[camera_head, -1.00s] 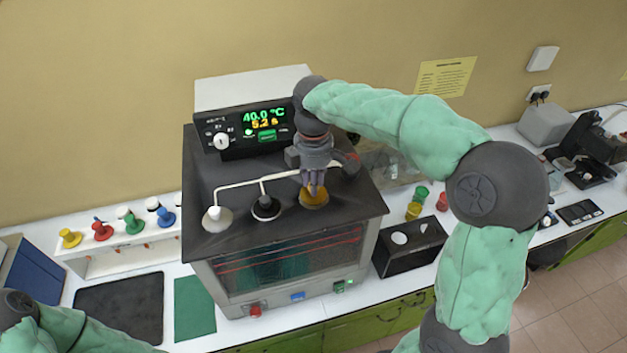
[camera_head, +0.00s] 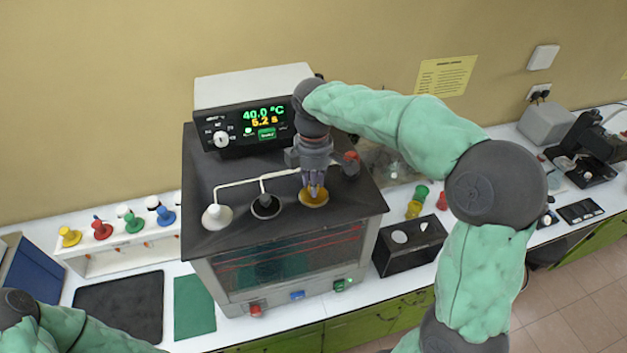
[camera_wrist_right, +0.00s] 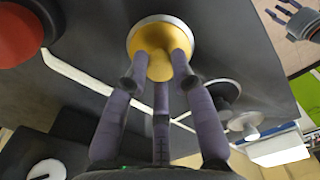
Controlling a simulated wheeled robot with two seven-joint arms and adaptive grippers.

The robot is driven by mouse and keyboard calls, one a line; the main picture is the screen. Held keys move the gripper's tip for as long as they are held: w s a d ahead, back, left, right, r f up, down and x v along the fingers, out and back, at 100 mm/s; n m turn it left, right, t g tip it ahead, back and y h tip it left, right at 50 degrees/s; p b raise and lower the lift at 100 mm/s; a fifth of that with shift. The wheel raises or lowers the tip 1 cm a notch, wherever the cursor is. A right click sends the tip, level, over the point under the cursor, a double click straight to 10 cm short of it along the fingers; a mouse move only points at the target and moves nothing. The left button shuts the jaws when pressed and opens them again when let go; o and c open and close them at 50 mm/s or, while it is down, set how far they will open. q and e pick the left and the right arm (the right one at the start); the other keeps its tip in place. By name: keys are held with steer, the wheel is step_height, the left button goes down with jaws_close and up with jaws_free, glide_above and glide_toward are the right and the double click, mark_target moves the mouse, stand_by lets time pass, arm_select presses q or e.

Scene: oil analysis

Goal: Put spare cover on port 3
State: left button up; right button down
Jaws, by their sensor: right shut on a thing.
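The yellow cover (camera_head: 314,198) is at the rightmost of the three ports on the dark top of the bath (camera_head: 205,170). My right gripper (camera_head: 314,188) points down and is shut on its knob. In the right wrist view the yellow cover (camera_wrist_right: 150,42) has a pale rim, and the fingers (camera_wrist_right: 158,72) close around its knob. Whether it rests fully on the port cannot be told. The middle port (camera_head: 266,207) looks dark with a pale ring. The left port (camera_head: 217,217) carries a pale cover.
A red knob (camera_head: 351,158) stands close behind the right gripper. A white rack (camera_head: 110,262) with coloured stoppers stands at the left. A black box (camera_head: 411,246) and coloured caps (camera_head: 414,208) are on the right. A display panel (camera_head: 252,128) rises behind the ports.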

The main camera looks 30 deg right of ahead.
steer(key=c, duration=1)
jaws_free()
steer(key=shift+o, duration=0.2)
steer(key=shift+r, duration=0.15)
step_height(320, 180, up, 12)
steer(key=shift+f, duration=0.2)
